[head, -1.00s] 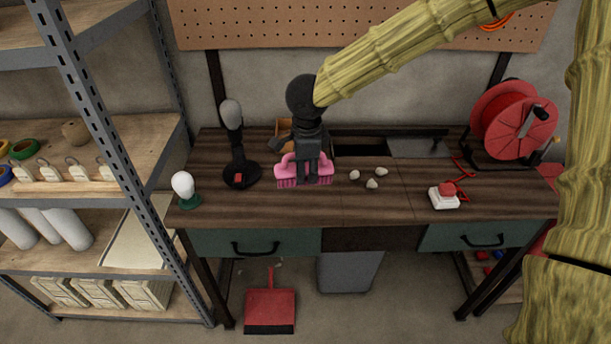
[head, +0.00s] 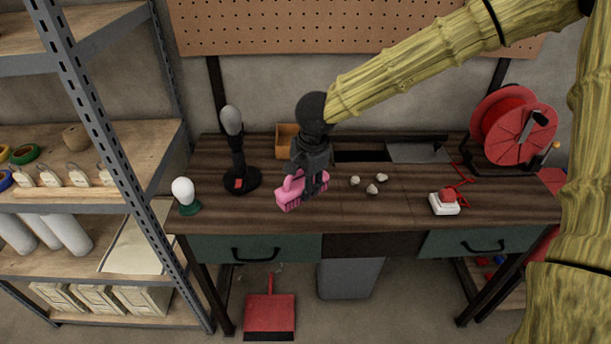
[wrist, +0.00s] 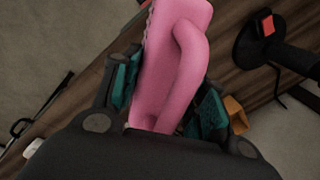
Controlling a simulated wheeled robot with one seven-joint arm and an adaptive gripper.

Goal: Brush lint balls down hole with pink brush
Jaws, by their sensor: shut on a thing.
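My gripper (head: 312,178) is shut on the pink brush (head: 290,193), left of the table's middle. The brush is turned at a slant, and its bristles face down toward the front left. I cannot tell whether they touch the table. In the wrist view the pink brush (wrist: 172,60) and its looped handle sit between my fingers. Three pale lint balls (head: 371,190) lie on the dark wooden table (head: 400,210), a little right of the brush and apart from it. A dark rectangular opening (head: 358,156) is at the table's back, behind the lint balls.
A black stand (head: 241,180) and a white bulb on a green base (head: 185,195) are at left. A white box with a red button (head: 445,201) and a red reel (head: 512,125) are at right. A small wooden box (head: 287,139) stands behind my gripper. A grey bin (head: 350,277) stands below.

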